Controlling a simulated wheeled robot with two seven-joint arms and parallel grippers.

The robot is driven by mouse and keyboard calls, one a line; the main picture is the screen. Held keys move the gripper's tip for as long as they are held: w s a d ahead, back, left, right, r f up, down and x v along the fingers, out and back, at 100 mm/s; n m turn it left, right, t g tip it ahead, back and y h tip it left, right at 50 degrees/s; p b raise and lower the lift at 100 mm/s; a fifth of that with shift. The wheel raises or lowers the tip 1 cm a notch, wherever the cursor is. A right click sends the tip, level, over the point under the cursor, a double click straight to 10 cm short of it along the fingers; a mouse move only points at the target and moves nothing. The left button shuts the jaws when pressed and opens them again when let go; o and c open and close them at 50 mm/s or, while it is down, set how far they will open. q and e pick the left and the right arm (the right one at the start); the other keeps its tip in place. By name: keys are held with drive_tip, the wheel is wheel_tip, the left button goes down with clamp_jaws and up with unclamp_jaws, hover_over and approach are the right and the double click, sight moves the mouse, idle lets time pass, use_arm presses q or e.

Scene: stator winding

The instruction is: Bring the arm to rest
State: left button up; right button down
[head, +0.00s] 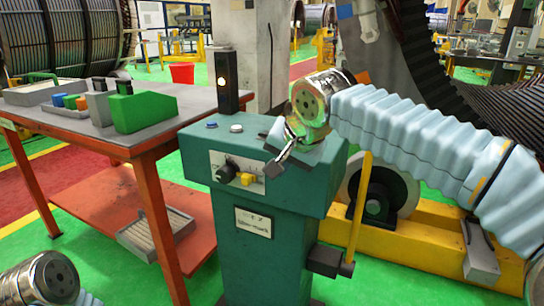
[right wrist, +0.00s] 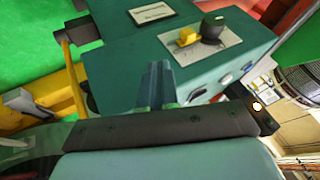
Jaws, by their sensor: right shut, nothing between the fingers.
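My right arm comes in from the right in a pale blue sleeve with a silver wrist. My right gripper (head: 279,163) is shut and empty over the right front edge of the green control console (head: 262,250). In the right wrist view my gripper fingers (right wrist: 157,88) point at the console, close together, with the control panel beyond them. I cannot tell whether they touch it. Only the silver end of a joint of my left arm (head: 50,280) shows at the bottom left of the head view. My left gripper is not in view.
A yellow frame (head: 400,235) and a large coil stand right.

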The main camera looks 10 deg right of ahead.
drive_tip(key=a+f+n+g+y, duration=0.1)
drive_tip(key=a+f+n+g, duration=0.1)
drive_tip(key=f, duration=1.7)
drive_tip(key=a+f+n+g+y, duration=0.1)
drive_tip(key=f+n+g, duration=0.1)
drive_tip(key=f, duration=1.7)
drive_tip(key=s+d+f+g, duration=0.2)
drive_tip(key=s+f, duration=1.7)
drive_tip(key=s, duration=0.2)
drive_tip(key=shift+d+f, duration=0.35)
drive_tip(key=shift+f, duration=0.05)
